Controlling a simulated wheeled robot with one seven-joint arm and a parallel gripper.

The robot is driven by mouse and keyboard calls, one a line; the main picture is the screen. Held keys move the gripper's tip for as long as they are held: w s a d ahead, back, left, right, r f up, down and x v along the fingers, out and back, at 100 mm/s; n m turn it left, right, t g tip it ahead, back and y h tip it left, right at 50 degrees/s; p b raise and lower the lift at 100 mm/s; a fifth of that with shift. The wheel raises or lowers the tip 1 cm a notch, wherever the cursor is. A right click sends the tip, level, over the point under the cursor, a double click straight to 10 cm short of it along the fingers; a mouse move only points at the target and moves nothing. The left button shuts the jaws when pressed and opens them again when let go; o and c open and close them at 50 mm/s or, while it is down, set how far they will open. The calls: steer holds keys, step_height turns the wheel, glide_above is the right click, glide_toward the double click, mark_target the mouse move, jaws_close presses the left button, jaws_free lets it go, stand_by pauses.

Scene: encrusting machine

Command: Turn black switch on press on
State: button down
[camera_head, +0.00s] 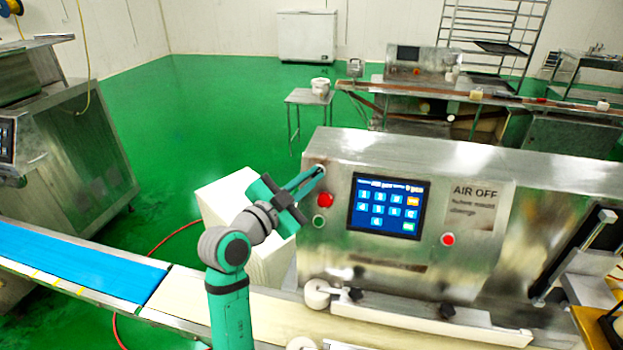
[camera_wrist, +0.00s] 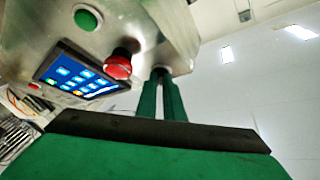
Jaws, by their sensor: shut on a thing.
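The press is a steel machine (camera_head: 330,255) right of centre in the head view, and its panel fills the upper left of the wrist view. The black switch sits at the panel's upper left corner and is mostly hidden by my fingertips; a dark bit of it (camera_wrist: 159,71) shows in the wrist view. My gripper (camera_head: 318,172) reaches the panel from the left with its two green fingers close together. In the wrist view the fingertips (camera_wrist: 160,78) are shut on the switch, against the panel. How far the switch is turned cannot be seen.
Just below the switch are a red mushroom button (camera_head: 325,200) and a green button (camera_head: 319,221). A lit touchscreen (camera_head: 388,206) and another red button (camera_head: 448,239) lie to the right. A conveyor (camera_head: 80,272) and a white box (camera_head: 225,205) are near my arm.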

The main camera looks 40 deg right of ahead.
steer(key=shift+m+g, duration=0.3)
steer(key=shift+m, duration=0.2)
steer(key=c, duration=1.9)
jaws_free()
steer(key=shift+o, duration=0.2)
steer(key=v, duration=1)
steer(key=shift+a, duration=0.35)
